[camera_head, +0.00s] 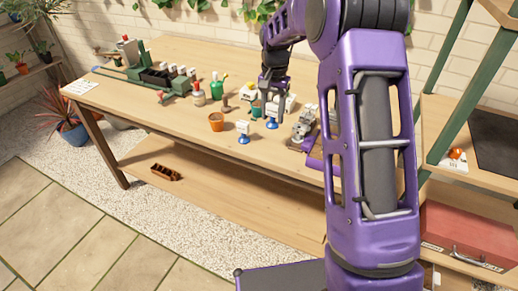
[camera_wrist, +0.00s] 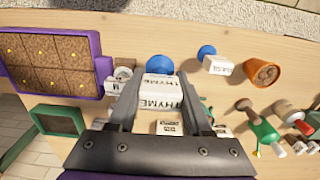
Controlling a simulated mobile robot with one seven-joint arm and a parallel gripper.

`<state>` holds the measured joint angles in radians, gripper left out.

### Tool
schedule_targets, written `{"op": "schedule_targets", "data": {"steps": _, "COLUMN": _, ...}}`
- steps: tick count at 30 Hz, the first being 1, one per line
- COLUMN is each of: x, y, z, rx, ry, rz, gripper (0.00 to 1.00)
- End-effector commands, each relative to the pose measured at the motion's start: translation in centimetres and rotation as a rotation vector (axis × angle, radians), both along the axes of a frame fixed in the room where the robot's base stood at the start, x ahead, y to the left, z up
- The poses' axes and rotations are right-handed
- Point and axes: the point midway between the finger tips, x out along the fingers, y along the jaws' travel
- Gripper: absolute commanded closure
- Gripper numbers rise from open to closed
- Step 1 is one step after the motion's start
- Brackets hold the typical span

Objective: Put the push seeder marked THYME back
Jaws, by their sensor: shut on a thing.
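The push seeder marked THYME (camera_wrist: 158,92) is a white block with black lettering, between my fingers in the wrist view. A blue round part (camera_wrist: 160,66) shows just beyond it. My gripper (camera_wrist: 160,112) is shut on this seeder. In the head view my gripper (camera_head: 272,92) is over the table, with a white and blue seeder (camera_head: 271,120) under its fingertips. I cannot tell whether its base touches the table. A second white and blue seeder (camera_head: 243,134) stands to the left; its label (camera_wrist: 218,66) is hard to read in the wrist view.
A terracotta pot (camera_head: 216,122) stands left of the seeders. A green bottle (camera_head: 219,88) and a white and red bottle (camera_head: 198,94) are farther left. A purple-edged tray of brown cells (camera_wrist: 50,62) lies left in the wrist view. The front left tabletop (camera_head: 150,112) is clear.

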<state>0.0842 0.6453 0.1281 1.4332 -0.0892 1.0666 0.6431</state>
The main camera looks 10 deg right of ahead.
Motion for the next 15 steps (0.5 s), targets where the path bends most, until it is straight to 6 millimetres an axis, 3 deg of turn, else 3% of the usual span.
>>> {"op": "schedule_targets", "data": {"steps": 9, "x": 0.0, "y": 0.0, "z": -5.2, "rx": 0.001, "ry": 0.004, "rz": -0.009, "gripper": 0.91}}
{"op": "schedule_targets", "data": {"steps": 15, "x": 0.1, "y": 0.0, "z": -6.7, "rx": 0.0, "ry": 0.002, "rz": -0.008, "gripper": 0.91}}
